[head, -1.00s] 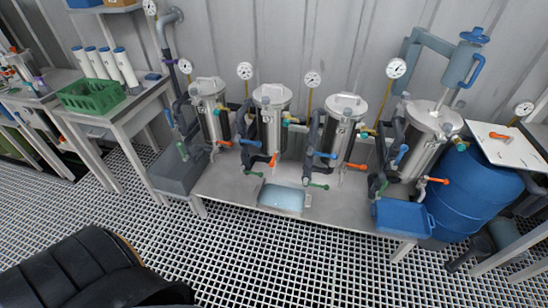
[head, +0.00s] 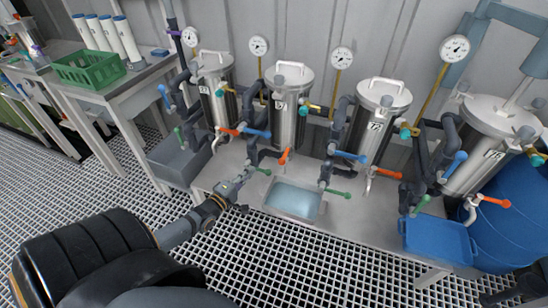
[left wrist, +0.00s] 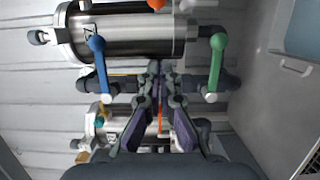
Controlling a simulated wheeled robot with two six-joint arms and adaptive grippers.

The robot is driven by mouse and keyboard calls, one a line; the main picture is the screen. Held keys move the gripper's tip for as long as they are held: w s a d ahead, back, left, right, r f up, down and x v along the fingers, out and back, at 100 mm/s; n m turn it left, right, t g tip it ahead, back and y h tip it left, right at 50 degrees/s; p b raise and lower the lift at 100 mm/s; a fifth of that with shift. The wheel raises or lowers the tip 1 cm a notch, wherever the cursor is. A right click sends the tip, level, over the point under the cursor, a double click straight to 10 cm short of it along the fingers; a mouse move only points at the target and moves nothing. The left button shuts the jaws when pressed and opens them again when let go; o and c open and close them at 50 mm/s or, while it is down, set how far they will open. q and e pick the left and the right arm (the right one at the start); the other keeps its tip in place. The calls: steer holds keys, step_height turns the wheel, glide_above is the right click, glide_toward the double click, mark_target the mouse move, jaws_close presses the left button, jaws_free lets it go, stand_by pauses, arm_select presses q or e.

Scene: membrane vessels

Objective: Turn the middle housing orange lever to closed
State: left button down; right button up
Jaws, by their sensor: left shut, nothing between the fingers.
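Silver housings stand in a row on a bench. The second from the left (head: 290,110), one of the middle ones, has an orange lever (head: 285,156) tilted steeply; the other orange levers lie nearer level. Blue lever (head: 256,133) and green lever (head: 263,172) sit on pipes left of this housing. My right gripper is out of view.
Other housings (head: 217,95) stand left and right (head: 382,120). A pale blue-filled basin (head: 293,200) is set in the bench right of my gripper. A grey bin (head: 175,165) stands left, a blue tub (head: 440,240) right. The grating floor in front is clear.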

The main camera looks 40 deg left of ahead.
mark_target(285, 154)
arm_select(q)
steer(key=w+b, duration=0.5)
steer(key=w, duration=0.5)
steer(key=shift+w+d+f, duration=0.1)
steer(key=shift+f, duration=0.05)
steer(key=d, duration=0.2)
steer(key=d+p, duration=0.1)
steer(key=shift+w+d, duration=0.25)
steer(key=shift+d, duration=0.15)
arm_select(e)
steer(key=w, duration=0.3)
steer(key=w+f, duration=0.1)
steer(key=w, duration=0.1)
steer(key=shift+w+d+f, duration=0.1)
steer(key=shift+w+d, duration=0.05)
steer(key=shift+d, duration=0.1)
arm_select(q)
steer(key=shift+r, duration=0.2)
